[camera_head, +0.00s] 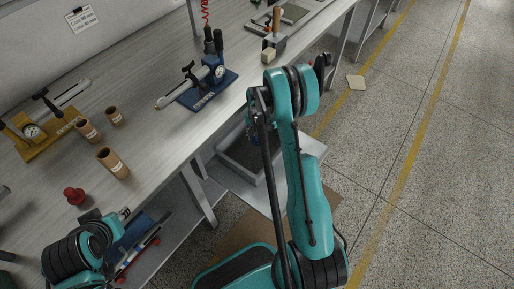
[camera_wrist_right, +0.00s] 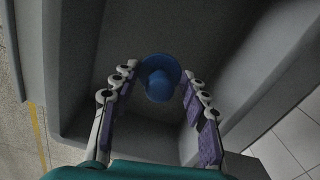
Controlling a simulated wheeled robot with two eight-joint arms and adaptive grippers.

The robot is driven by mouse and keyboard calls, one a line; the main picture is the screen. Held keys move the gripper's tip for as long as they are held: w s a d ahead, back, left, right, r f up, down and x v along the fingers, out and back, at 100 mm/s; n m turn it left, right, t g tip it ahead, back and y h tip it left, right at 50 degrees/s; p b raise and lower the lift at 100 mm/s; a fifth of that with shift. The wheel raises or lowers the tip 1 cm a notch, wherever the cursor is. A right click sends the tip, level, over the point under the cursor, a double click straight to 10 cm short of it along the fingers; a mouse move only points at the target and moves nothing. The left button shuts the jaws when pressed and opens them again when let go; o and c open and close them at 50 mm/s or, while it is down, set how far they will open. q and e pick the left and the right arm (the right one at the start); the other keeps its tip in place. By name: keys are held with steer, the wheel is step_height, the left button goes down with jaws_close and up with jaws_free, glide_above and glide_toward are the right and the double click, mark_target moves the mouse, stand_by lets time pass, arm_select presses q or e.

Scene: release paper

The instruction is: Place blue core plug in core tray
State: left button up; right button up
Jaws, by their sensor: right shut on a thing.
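The blue core plug (camera_wrist_right: 158,80) is between the fingertips of my right gripper (camera_wrist_right: 159,76), which is shut on it. In the right wrist view the plug shows a round flange and a narrower knob. Behind it is the grey inside of the core tray (camera_wrist_right: 80,72). I cannot tell how far the plug is above the tray floor. In the head view the grey tray (camera_head: 234,176) stands low beside the bench, partly hidden by my right arm. My left arm shows at the lower left; its gripper cannot be made out.
The bench (camera_head: 150,135) holds a blue-based device (camera_head: 206,92), a yellow-based device (camera_head: 45,138), several brown cardboard tubes (camera_head: 113,162) and a red plug (camera_head: 74,195). A wooden-handled tool (camera_head: 275,40) stands near the bench edge. The floor on the right is mostly clear.

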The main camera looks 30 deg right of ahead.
mark_target(257, 141)
step_height(257, 141, down, 6)
steer(key=shift+r+b, duration=0.2)
steer(key=shift+b, duration=0.8)
steer(key=shift+r, duration=0.15)
steer(key=o, duration=1.1)
step_height(257, 141, up, 12)
steer(key=p, duration=0.4)
steer(key=shift+p, duration=0.4)
